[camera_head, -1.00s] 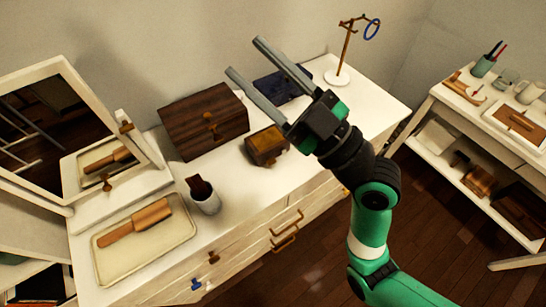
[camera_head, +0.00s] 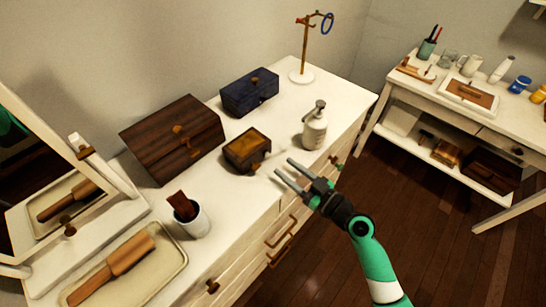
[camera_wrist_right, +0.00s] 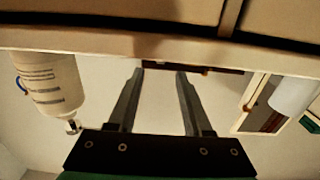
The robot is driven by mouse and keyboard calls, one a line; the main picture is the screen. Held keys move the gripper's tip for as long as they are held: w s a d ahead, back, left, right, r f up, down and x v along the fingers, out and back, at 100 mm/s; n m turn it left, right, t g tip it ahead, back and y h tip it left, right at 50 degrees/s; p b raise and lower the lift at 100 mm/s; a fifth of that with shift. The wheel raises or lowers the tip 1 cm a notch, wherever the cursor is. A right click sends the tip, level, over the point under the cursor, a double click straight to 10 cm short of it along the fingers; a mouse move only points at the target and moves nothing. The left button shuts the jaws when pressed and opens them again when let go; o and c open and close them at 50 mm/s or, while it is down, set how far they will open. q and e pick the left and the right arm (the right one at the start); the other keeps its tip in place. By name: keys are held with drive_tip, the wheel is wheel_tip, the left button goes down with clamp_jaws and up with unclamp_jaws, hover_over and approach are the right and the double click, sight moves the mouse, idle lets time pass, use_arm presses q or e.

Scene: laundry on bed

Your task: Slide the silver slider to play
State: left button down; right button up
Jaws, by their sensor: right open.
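A small wooden box with a yellowish lid (camera_head: 247,150) and a front knob sits mid-dresser. I cannot make out a silver slider in either view; it may be too small or hidden. My right gripper (camera_head: 282,166) is open and empty, its fingers pointing toward the dresser top, just right of and in front of the small box. In the right wrist view its fingers (camera_wrist_right: 160,70) are spread with nothing gripped. My left gripper is not in view.
A large brown box (camera_head: 172,140), a blue box (camera_head: 250,92) and a ring stand (camera_head: 302,76) are behind. A cup with a brush (camera_head: 190,216) and a tray (camera_head: 165,275) are left.

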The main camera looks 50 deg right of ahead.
sight(267, 154)
drive_tip(key=w, duration=0.6)
clamp_jaws()
idle(1.2)
